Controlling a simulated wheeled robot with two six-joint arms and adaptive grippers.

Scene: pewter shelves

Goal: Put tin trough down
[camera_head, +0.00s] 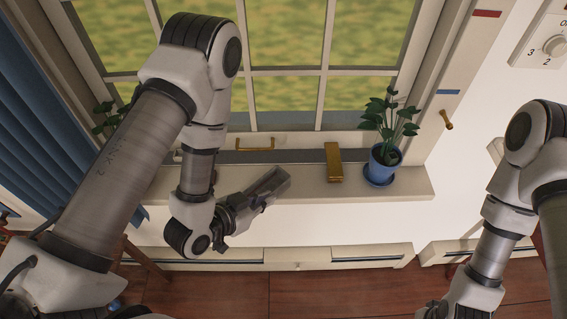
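The tin trough (270,186) is a small grey, open, narrow box, tilted in the picture with its far end up to the right. My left gripper (240,208) is at its lower left end and appears shut on it; the fingers are partly hidden by the gripper body. The trough overlaps the front part of the white window sill (310,188); I cannot tell whether it touches the sill or hangs above it. My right gripper (434,311) is at the bottom edge, mostly cut off, so its fingers do not show.
A brass block (333,162) stands on the sill right of the trough. Beyond it is a plant in a blue pot (384,160). A second plant (108,118) is partly behind my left arm. The sill between trough and brass block looks clear. A window (290,95) rises behind.

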